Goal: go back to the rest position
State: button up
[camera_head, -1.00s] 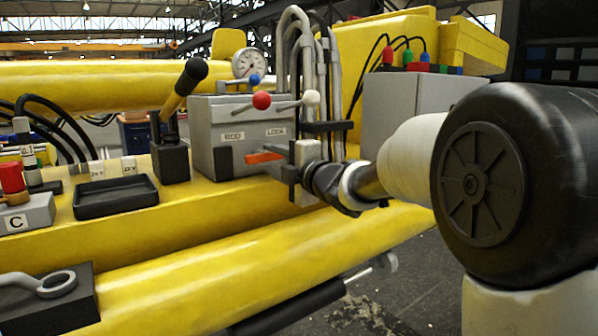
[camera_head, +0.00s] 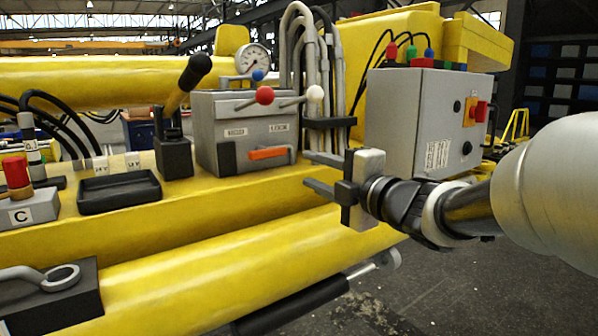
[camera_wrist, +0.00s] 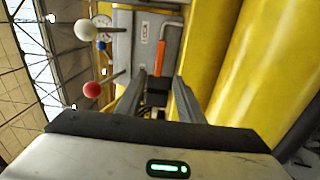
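My gripper (camera_head: 306,170) is open and empty in the head view. Its two grey fingers point left, one above the other, with a gap between them. It hangs in front of the yellow boom, to the right of the grey valve box (camera_head: 212,128) and apart from its orange handle (camera_head: 267,153). In the wrist view the two fingers (camera_wrist: 160,85) stand apart, and the orange handle (camera_wrist: 161,58) shows beyond them, lying along the box face.
Levers with a red ball (camera_head: 265,96) and a white ball (camera_head: 315,93) stick out from the valve box. A grey control cabinet (camera_head: 410,110) stands behind my wrist. A black tray (camera_head: 118,192) lies on the yellow boom (camera_head: 210,270). The floor (camera_head: 440,285) at lower right is clear.

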jog(key=s+d+f+m+g+h, duration=0.1)
jog(key=s+d+f+m+h, duration=0.2)
jog(key=s+d+m+h, duration=0.35)
jog(key=s+d+f+m+g+h, duration=0.1)
jog(key=s+d+f+m+h, duration=0.2)
jog(key=d+m+h, duration=0.5)
jog(key=s+a+f+m+g+y, duration=0.2)
jog(key=s+a+f+m+g, duration=0.25)
jog(key=s, duration=0.45)
jog(key=s+a+f+m+g+y, duration=0.1)
jog(key=s+f+m+g+y, duration=0.2)
jog(key=s+f+m, duration=0.45)
notch_tip(320, 180, up, 12)
jog(key=s+n+p, duration=0.1)
jog(key=n+p, duration=0.1)
jog(key=p, duration=1)
jog(key=shift+s+d+r, duration=0.15)
jog(key=shift+s+d, duration=0.1)
jog(key=shift+h, duration=0.25)
